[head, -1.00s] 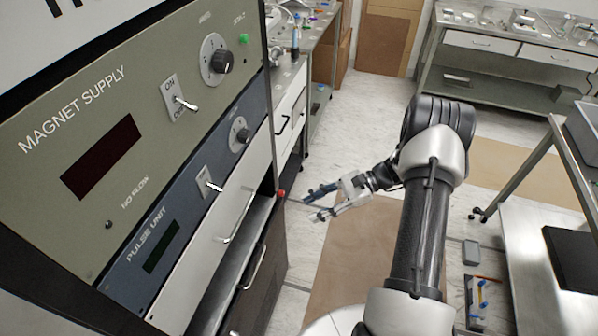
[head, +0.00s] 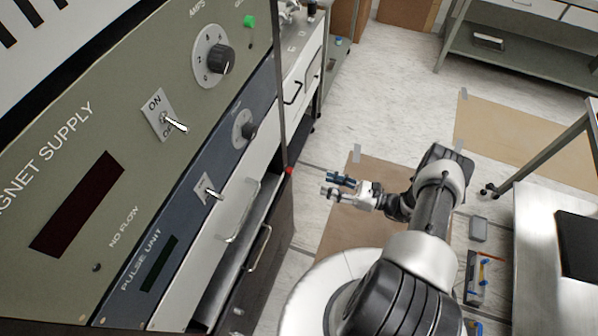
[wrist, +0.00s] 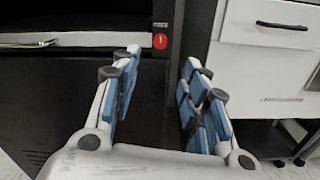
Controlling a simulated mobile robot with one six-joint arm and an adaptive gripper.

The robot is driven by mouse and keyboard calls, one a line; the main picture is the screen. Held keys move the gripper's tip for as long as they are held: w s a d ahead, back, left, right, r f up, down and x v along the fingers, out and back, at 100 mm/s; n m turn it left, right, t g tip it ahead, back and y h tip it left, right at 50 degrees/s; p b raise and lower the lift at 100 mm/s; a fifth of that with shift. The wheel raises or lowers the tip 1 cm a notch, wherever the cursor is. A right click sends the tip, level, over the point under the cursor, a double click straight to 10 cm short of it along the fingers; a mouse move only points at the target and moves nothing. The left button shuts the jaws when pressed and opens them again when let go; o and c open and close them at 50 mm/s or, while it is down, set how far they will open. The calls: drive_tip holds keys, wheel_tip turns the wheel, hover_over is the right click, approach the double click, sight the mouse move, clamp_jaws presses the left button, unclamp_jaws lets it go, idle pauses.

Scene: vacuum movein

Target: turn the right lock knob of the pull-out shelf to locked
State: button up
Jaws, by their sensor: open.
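The right lock knob (head: 289,171) is a small red knob on the dark right post of the rack, beside the pull-out shelf (head: 232,262). In the wrist view the red knob (wrist: 160,41) carries a pale mark and sits just beyond the fingertips, with a small white label above it. The shelf (wrist: 80,39) shows there at upper left. My gripper (head: 329,185) is open and empty, to the right of the knob and apart from it. In the wrist view my gripper (wrist: 160,64) has its blue-padded fingers spread, with the knob above the gap between them.
The magnet supply panel (head: 85,140) and the pulse unit panel (head: 195,215) with switches fill the left. A white drawer cabinet (wrist: 262,60) stands right of the rack. A metal cart (head: 540,215) stands at far right. Open floor lies beyond my arm.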

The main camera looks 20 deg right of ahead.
sight(290, 171)
drive_tip(key=x, duration=1.1)
drive_tip(key=shift+w+a, duration=0.25)
clamp_jaws()
